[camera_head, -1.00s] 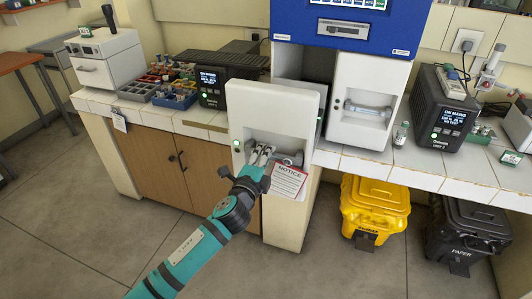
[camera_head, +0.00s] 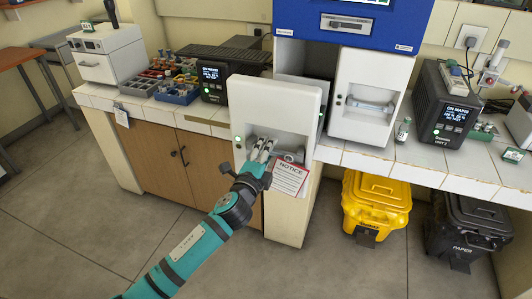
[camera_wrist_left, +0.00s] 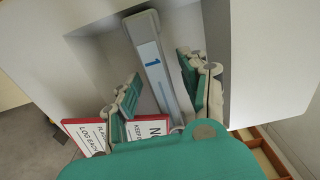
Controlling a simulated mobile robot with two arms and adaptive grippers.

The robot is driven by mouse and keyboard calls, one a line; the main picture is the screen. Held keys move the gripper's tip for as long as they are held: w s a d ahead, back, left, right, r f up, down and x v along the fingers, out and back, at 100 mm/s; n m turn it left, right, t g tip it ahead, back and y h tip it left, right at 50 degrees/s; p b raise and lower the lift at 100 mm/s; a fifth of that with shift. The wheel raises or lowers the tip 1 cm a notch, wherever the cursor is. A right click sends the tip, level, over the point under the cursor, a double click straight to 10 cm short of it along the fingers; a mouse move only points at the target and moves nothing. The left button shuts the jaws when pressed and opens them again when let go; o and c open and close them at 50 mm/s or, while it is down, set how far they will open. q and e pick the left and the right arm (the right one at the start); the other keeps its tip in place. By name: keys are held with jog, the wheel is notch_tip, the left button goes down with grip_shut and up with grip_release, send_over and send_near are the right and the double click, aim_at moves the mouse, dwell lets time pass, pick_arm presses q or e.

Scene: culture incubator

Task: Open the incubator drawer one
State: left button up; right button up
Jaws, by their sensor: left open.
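Incubator drawer one, with a white front (camera_head: 277,98), stands pulled out well forward of the blue-topped incubator (camera_head: 345,32). Its grey handle (camera_wrist_left: 152,62), marked with a blue 1, sits in a recess in the front. My left gripper (camera_head: 264,148) is at this recess, and its fingers (camera_wrist_left: 160,88) are open on either side of the handle, with gaps visible. The other drawer (camera_head: 370,95), on the right, is shut. The drawer's inside is hidden from the head view. My right gripper is not in view.
A red and white notice card (camera_head: 289,178) hangs below the handle; it also shows in the left wrist view (camera_wrist_left: 146,128). A yellow bin (camera_head: 377,203) and a black bin (camera_head: 465,230) stand under the counter. The floor in front is clear.

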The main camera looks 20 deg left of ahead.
pick_arm(q)
jog(key=s, duration=1.2)
jog(key=shift+a, duration=0.25)
notch_tip(320, 180, down, 22)
jog(key=s+a+n+g, duration=0.2)
jog(key=a+n+g, duration=0.1)
jog(key=n+g, duration=0.15)
jog(key=s+a+f+n+g+y, duration=0.15)
jog(key=s+f, duration=0.25)
jog(key=f, duration=0.4)
jog(key=s+f+n+g+h, duration=0.1)
jog(key=s+f+n+g, duration=0.15)
jog(key=s+f, duration=0.45)
jog(key=s+f+n+g, duration=0.3)
jog(key=s+f, duration=0.7)
jog(key=s, duration=0.5)
jog(key=s+f+n+g, duration=0.4)
jog(key=s+f, duration=0.7)
jog(key=s, duration=0.5)
jog(key=shift+s+d+f+g, duration=0.3)
jog(key=shift+d+g, duration=0.15)
jog(key=shift+g, duration=0.3)
